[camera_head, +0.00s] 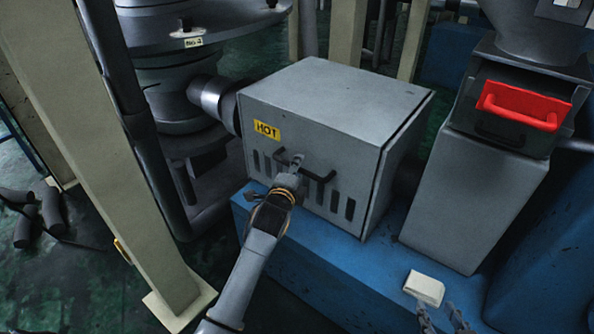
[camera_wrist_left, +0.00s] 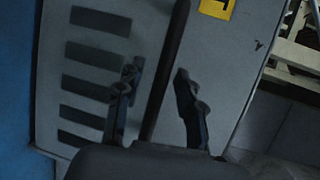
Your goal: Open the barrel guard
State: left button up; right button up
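The barrel guard (camera_head: 335,105) is a closed grey box with a yellow HOT label, dark vent slots and a black bar handle (camera_head: 322,178) on its front. My left gripper (camera_head: 292,166) is at the left part of this handle. In the left wrist view, the handle (camera_wrist_left: 166,75) runs between the fingers of my left gripper (camera_wrist_left: 159,72), with visible gaps on both sides. My right gripper (camera_head: 443,315) shows at the bottom edge, its two fingers apart with nothing between them.
The guard sits on a blue machine base (camera_head: 310,255). A small white block (camera_head: 424,288) lies on the base near my right gripper. A grey unit with a red handle (camera_head: 520,105) stands at right. A beige post (camera_head: 95,150) stands at left.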

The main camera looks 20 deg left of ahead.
pick_arm(q)
jog(key=shift+w, duration=0.25)
pick_arm(e)
jog(key=shift+w+a+r, duration=0.1)
jog(key=shift+w+r, duration=0.1)
jog(key=shift+r, duration=0.1)
pick_arm(q)
jog(key=shift+c, duration=0.4)
grip_shut()
jog(key=shift+r, duration=0.1)
